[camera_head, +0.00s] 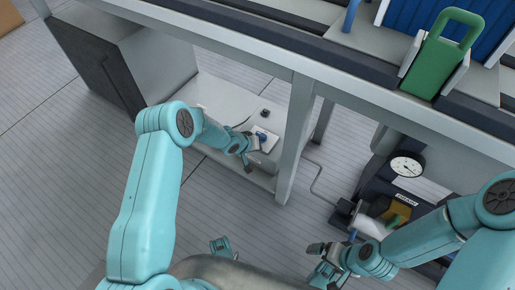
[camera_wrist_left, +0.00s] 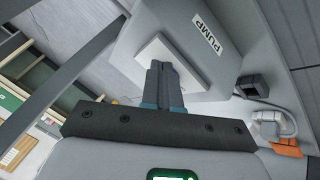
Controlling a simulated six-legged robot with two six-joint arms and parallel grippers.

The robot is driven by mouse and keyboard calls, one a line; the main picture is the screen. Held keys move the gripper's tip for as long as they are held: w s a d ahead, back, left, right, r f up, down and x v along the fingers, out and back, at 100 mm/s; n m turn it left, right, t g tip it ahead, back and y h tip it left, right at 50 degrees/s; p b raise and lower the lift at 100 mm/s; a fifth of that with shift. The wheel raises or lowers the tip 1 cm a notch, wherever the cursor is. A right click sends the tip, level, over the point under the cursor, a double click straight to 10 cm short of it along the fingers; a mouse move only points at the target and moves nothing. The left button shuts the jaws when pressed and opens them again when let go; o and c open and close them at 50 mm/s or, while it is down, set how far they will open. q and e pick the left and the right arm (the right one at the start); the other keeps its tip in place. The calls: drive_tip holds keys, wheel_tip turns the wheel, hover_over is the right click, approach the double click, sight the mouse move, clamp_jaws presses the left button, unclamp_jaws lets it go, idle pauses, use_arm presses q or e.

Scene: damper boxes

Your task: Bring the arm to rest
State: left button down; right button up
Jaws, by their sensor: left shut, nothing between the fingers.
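My left arm reaches in from the left in the head view, and its gripper (camera_head: 248,165) is low beside the bench's lower shelf. In the left wrist view the left gripper's fingers (camera_wrist_left: 160,82) are together with nothing between them. They overlap a white plate (camera_wrist_left: 160,60) on a grey box marked PUMP (camera_wrist_left: 200,85); whether they touch it is unclear. My right gripper (camera_head: 318,250) is at the lower right of the head view, left of the gauge unit. Its jaw opening is not clear.
The bench's upright post (camera_head: 296,140) stands right of my left gripper. A green box with a handle (camera_head: 440,55) stands above on the bench. A gauge (camera_head: 407,166) sits on a dark unit at right.

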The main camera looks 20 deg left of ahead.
use_arm(q)
drive_tip(key=s+d+r+p, duration=0.2)
drive_tip(key=s+r, duration=0.2)
drive_tip(key=r, duration=0.2)
use_arm(e)
drive_tip(key=shift+a+r, duration=0.15)
drive_tip(key=shift+r, duration=0.75)
use_arm(q)
drive_tip(key=s+d+m+g, duration=0.1)
drive_tip(key=s+d+g, duration=0.15)
drive_tip(key=s, duration=1.15)
drive_tip(key=s+d+g, duration=0.2)
drive_tip(key=s+g, duration=0.1)
drive_tip(key=s, duration=1.1)
wheel_tip(320, 180, up, 29)
drive_tip(key=p, duration=2.9)
drive_tip(key=shift+s+d+m+h+p, duration=0.3)
drive_tip(key=shift+s+p, duration=0.1)
use_arm(e)
wheel_tip(320, 180, up, 30)
drive_tip(key=shift+s+a+f, duration=0.15)
drive_tip(key=shift+s+a, duration=0.15)
drive_tip(key=shift+s, duration=0.05)
use_arm(q)
drive_tip(key=shift+g, duration=0.25)
use_arm(e)
drive_tip(key=shift+f, duration=0.1)
